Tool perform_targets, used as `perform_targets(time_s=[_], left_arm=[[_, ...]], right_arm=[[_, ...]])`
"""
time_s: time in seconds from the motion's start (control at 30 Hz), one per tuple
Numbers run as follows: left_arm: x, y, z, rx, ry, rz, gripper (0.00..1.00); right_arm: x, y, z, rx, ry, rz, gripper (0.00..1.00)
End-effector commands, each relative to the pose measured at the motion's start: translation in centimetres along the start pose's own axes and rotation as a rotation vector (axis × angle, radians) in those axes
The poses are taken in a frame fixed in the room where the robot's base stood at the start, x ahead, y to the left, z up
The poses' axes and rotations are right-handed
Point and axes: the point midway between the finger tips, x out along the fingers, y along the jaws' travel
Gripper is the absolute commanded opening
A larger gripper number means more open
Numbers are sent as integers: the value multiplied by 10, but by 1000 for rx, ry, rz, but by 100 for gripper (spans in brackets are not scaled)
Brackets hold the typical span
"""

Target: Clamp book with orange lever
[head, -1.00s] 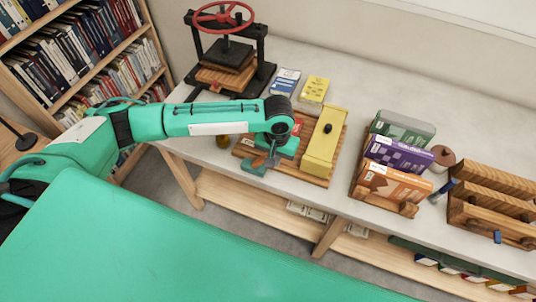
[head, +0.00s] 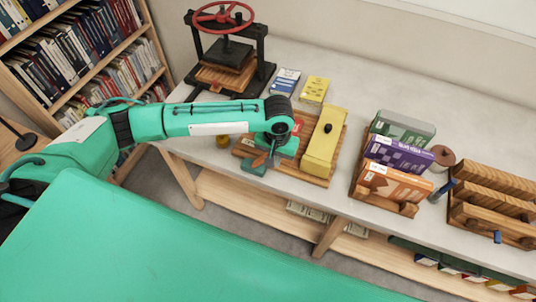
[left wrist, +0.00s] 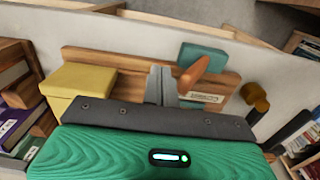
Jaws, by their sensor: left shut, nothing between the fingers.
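A wooden board (head: 311,177) lies on the table and bears a long yellow block (head: 325,143). The block also shows at left in the left wrist view (left wrist: 83,80). An orange lever (left wrist: 195,73) sits beside a teal block (left wrist: 203,58) at the board's front edge; in the head view the lever (head: 259,161) is small and partly covered. A red item (head: 297,125), perhaps the book, shows only partly behind my arm. My left gripper (head: 271,153) is shut and empty just above the board, close beside the lever; contact is unclear. My right gripper is not in view.
A black press with a red wheel (head: 223,14) stands at back left. Two small books, blue (head: 285,81) and yellow (head: 314,90), lie behind the board. A wooden holder with boxes (head: 400,185) and a slatted rack (head: 490,205) stand to the right.

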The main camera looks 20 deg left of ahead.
Motion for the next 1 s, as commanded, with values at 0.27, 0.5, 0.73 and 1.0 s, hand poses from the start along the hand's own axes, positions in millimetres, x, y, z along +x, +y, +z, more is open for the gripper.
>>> perform_targets(time_s=[0.27, 0.5, 0.73, 1.0], left_arm=[[-2, -8, 0, -1, 0, 0, 0], [-1, -20, 0, -2, -1, -2, 0], [2, -23, 1, -1, -2, -3, 0], [2, -27, 2, -3, -5, -6, 0]], right_arm=[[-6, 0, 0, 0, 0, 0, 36], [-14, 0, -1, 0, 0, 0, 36], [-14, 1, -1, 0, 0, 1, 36], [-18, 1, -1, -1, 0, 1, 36]])
